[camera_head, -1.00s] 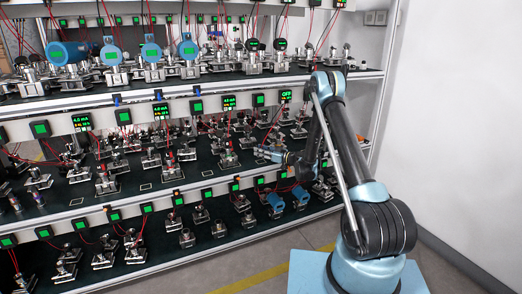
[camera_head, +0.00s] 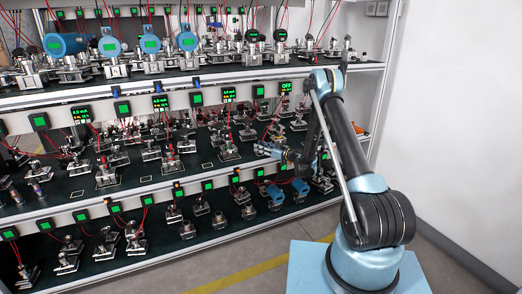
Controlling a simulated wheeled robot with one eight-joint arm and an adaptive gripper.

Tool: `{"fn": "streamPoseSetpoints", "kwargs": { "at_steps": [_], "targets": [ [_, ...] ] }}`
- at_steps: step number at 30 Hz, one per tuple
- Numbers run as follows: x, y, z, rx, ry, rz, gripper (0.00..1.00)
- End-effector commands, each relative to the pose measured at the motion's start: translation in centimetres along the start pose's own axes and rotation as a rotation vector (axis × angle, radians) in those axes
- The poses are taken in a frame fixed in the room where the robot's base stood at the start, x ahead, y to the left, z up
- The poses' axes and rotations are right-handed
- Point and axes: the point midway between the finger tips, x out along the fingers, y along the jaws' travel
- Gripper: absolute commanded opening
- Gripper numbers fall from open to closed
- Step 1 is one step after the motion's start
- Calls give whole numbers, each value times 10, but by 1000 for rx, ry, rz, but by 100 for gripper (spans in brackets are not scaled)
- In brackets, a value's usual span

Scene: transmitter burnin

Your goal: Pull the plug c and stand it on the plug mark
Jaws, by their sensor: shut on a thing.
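My gripper (camera_head: 266,150) is in front of the middle shelf, right of centre, pointing left. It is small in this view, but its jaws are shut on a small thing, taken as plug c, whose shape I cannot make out. Several pale outlined squares lie on the dark middle shelf, one at left (camera_head: 77,194), one in the middle (camera_head: 146,179) and one further right (camera_head: 207,165). I cannot tell which of them is the plug mark.
Metal fittings with red wires crowd the middle shelf (camera_head: 120,183), with bare strips along its front. Blue transmitters (camera_head: 187,42) stand on the upper shelf. Lit displays, one reading OFF (camera_head: 286,87), line the rails. The wall (camera_head: 455,130) is at right.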

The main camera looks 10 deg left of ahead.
Motion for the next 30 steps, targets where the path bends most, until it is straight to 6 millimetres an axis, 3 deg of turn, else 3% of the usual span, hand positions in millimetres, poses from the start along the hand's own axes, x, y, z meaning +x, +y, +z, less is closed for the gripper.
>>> {"fn": "streamPoseSetpoints", "kwargs": {
  "at_steps": [8,9,12,23,30],
  "targets": [
    [0,0,4,0,0,0,9],
    [0,0,4,0,0,0,35],
    [0,0,4,0,0,0,51],
    [0,0,2,0,0,0,51],
    [0,0,-21,0,0,0,51]
  ]
}}
